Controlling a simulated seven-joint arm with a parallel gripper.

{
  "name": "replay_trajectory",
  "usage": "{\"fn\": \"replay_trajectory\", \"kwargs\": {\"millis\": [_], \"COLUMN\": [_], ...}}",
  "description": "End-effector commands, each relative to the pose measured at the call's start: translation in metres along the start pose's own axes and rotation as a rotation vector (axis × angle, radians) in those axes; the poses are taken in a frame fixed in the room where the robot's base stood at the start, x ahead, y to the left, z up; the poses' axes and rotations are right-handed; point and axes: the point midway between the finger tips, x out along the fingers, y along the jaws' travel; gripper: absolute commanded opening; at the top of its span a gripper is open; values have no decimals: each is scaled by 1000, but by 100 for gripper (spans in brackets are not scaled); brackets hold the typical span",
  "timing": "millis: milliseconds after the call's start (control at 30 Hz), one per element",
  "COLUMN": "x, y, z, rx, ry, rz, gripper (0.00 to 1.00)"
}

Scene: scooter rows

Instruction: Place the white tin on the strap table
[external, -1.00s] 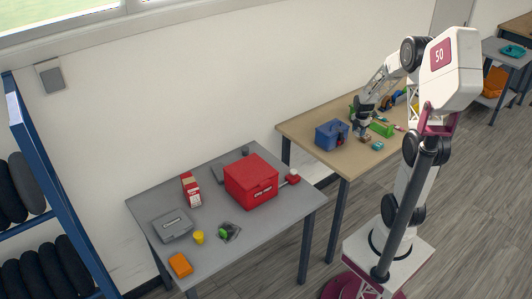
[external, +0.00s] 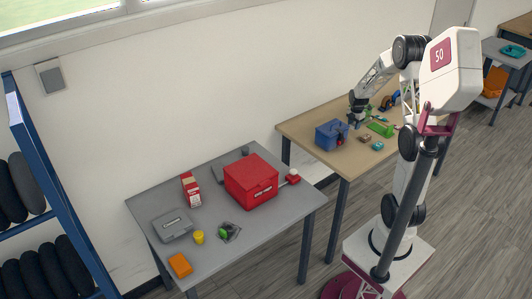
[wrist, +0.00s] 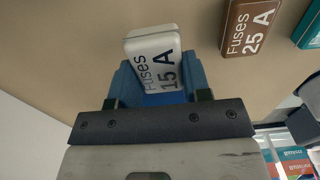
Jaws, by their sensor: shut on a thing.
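The white tin (wrist: 155,60), marked "Fuses 15 A", is between the fingers of my gripper (wrist: 157,98) in the wrist view, slightly tilted. In the external view my gripper (external: 355,120) is shut and hangs above the back part of the wooden table (external: 306,128), just right of a blue box (external: 331,134). The tin is too small to make out there. I cannot tell from the frames which table is the strap table.
A brown tin (wrist: 249,27) and a teal tin (external: 377,146) lie on the wooden table beside a green item (external: 381,130). A grey table (external: 262,222) holds a red case (external: 251,181) and several small things. Another grey table (external: 508,58) stands far right.

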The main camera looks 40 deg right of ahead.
Motion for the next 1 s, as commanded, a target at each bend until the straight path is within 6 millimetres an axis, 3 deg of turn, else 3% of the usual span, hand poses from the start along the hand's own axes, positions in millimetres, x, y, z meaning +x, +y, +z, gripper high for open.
{"fn": "replay_trajectory", "kwargs": {"millis": [433, 933, 967, 1000], "x": [33, 38, 38, 38], "y": [0, 0, 0, 0], "z": [0, 0, 0, 0], "rx": [0, 0, 0, 0], "ry": [1, 0, 0, 0], "rz": [-1, 0, 0, 0], "gripper": [20, 20, 49, 55]}}
